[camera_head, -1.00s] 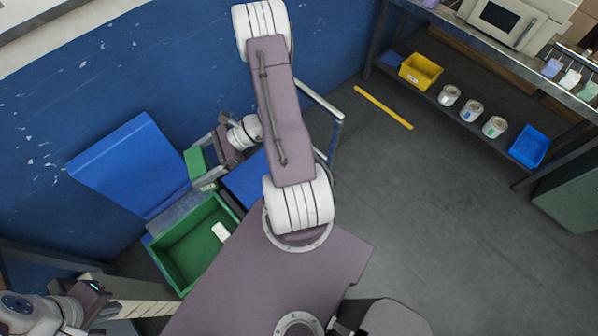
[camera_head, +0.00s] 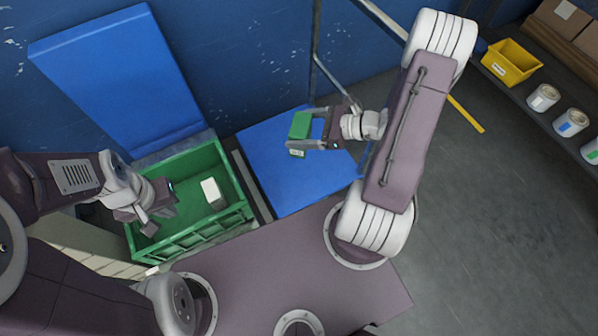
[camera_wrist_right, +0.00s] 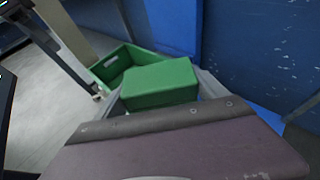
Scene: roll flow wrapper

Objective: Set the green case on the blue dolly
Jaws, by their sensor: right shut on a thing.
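The green case (camera_head: 300,125) is a small box held in my right gripper (camera_head: 306,137), which is shut on it. In the right wrist view the green case (camera_wrist_right: 160,84) fills the space between the fingers. The dolly has a flat blue deck and a grey push handle (camera_head: 316,40). My left gripper (camera_head: 150,222) is over the green crate; whether its fingers are open is unclear.
A green crate (camera_head: 238,212) with a white block (camera_head: 213,193) inside stands left of the dolly. A large blue panel (camera_head: 120,80) leans by the blue wall. A shelf on the right holds a yellow bin (camera_head: 511,63) and several cans. Grey floor is clear at right.

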